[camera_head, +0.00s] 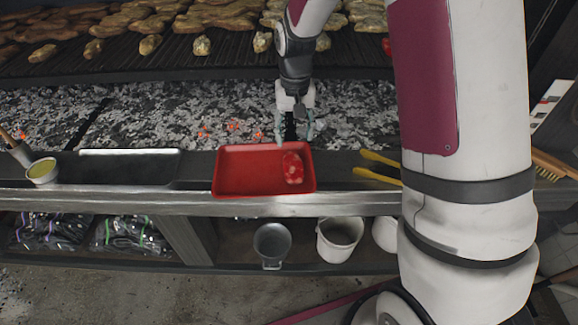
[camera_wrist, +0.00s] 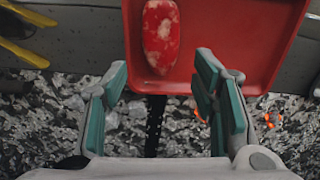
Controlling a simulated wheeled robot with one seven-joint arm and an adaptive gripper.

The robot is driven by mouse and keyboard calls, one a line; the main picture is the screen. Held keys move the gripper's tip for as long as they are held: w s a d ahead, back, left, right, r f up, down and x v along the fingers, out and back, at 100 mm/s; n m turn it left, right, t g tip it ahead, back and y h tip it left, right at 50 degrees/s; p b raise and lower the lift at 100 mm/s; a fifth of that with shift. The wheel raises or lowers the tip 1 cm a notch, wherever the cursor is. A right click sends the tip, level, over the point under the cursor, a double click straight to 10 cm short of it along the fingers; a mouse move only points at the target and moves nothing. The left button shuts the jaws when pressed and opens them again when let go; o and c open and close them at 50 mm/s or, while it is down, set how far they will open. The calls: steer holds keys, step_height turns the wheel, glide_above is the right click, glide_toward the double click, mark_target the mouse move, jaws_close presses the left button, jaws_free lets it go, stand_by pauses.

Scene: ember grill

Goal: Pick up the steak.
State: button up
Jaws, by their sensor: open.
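The steak (camera_head: 292,168) is a red, pale-marbled oblong piece. It lies at the right side of a shallow red tray (camera_head: 235,180) on the counter. The steak also shows in the wrist view (camera_wrist: 160,35), at the top, against the red tray (camera_wrist: 245,25). My gripper (camera_head: 294,138) is open and empty, by the tray's far edge and short of the steak. In the wrist view its teal-padded fingers (camera_wrist: 160,95) are spread apart, and the steak lies beyond them, roughly in line with the gap. Nothing hides the steak in the wrist view.
Yellow-handled tongs (camera_head: 378,170) lie right of the tray. A metal tray (camera_head: 130,166) and a small bowl (camera_head: 42,171) are at the left. Ash with glowing embers (camera_head: 205,130) lies behind the counter, below a grill grate (camera_head: 150,62) bearing food. Buckets (camera_head: 340,238) stand on the shelf below.

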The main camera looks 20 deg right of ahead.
mark_target(293, 165)
step_height(293, 165, down, 12)
steer(key=shift+r+p, duration=0.2)
steer(key=shift+p, duration=0.5)
steer(key=c, duration=0.9)
steer(key=shift+r, duration=0.1)
